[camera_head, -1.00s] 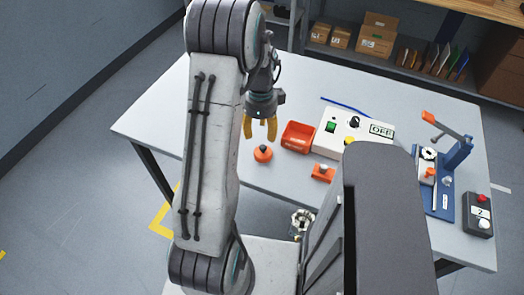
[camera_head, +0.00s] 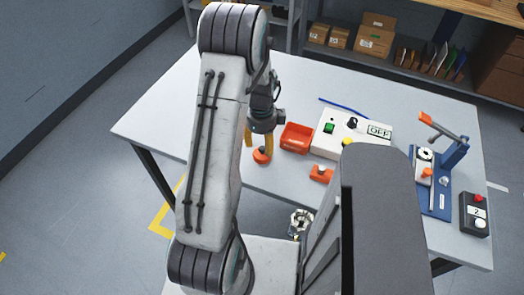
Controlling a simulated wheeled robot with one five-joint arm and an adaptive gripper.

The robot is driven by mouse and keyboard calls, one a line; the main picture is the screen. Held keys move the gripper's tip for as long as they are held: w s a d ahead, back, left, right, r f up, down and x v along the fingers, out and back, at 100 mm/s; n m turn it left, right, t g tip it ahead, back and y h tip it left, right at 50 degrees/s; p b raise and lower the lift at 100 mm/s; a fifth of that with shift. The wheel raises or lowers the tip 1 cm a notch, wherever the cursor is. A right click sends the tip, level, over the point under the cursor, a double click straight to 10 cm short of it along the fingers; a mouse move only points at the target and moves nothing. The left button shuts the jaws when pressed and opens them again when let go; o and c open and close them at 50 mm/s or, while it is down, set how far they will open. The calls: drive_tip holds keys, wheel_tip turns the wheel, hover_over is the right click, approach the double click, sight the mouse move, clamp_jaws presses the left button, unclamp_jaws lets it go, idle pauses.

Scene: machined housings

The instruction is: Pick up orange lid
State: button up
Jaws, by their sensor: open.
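The orange lid (camera_head: 262,157) is a small round piece with a dark knob on top, lying on the white table left of the orange bin. My gripper (camera_head: 260,143) has yellow fingers pointing down and is directly above the lid. The fingers are open, with tips low around or just behind the lid's top. My arm link hides part of the left finger, and I cannot tell whether the fingers touch the lid.
An orange-red bin (camera_head: 297,138) stands close to the right of my gripper. A white control box (camera_head: 345,140), an orange block (camera_head: 321,173) and a blue press fixture (camera_head: 445,170) are farther right. The table (camera_head: 165,115) is clear to the left.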

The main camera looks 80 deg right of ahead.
sight(262, 152)
drive_tip(key=shift+s+f, duration=0.1)
drive_tip(key=shift+f, duration=1.35)
drive_tip(key=shift+c, duration=0.2)
clamp_jaws()
